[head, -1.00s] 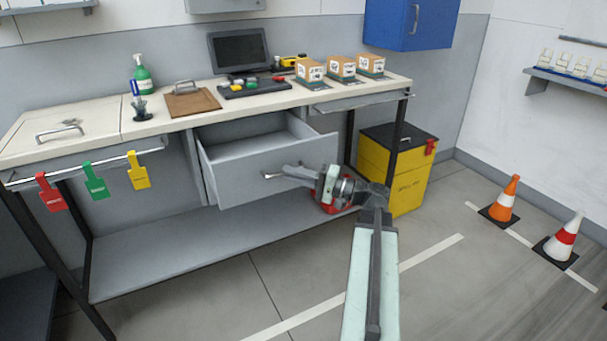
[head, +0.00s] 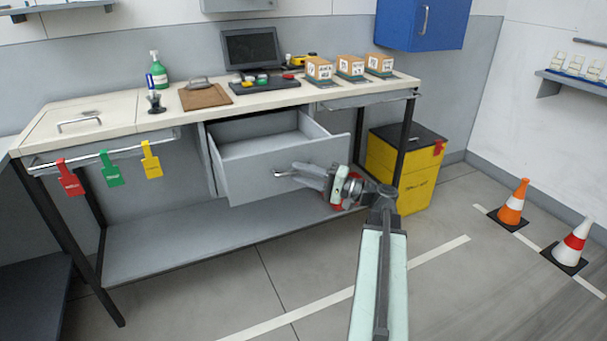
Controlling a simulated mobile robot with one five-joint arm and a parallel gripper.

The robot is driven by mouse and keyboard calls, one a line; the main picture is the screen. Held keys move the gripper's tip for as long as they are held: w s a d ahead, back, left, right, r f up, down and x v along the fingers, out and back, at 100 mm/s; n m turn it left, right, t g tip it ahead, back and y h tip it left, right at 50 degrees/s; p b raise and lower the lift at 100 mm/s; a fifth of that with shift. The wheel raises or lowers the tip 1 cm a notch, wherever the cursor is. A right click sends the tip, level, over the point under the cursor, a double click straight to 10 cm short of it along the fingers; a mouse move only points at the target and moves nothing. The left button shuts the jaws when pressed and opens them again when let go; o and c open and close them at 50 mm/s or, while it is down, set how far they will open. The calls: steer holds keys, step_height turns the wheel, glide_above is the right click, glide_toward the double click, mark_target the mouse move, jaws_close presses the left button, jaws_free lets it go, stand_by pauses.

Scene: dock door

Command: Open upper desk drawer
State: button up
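The upper desk drawer (head: 250,178) is grey and stands pulled well out from under the bench top (head: 210,108). Its empty inside shows from above. A small metal handle (head: 284,173) is on its front face. My gripper (head: 290,173) is at this handle, with its fingers pointing left along the drawer front. The fingers are small and overlap the handle, so I cannot tell whether they are closed on it.
A yellow bin with a black lid (head: 405,180) stands right of the bench. Two cones, one orange (head: 512,205) and one red-white (head: 572,243), stand on the floor at right. Red, green and yellow tags hang from the front rail (head: 100,153). The front floor is clear.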

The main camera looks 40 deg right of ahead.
steer(key=shift+d, duration=0.1)
steer(key=b+v, duration=0.1)
steer(key=v, duration=0.6)
steer(key=shift+s+d, duration=0.15)
steer(key=shift+s, duration=0.2)
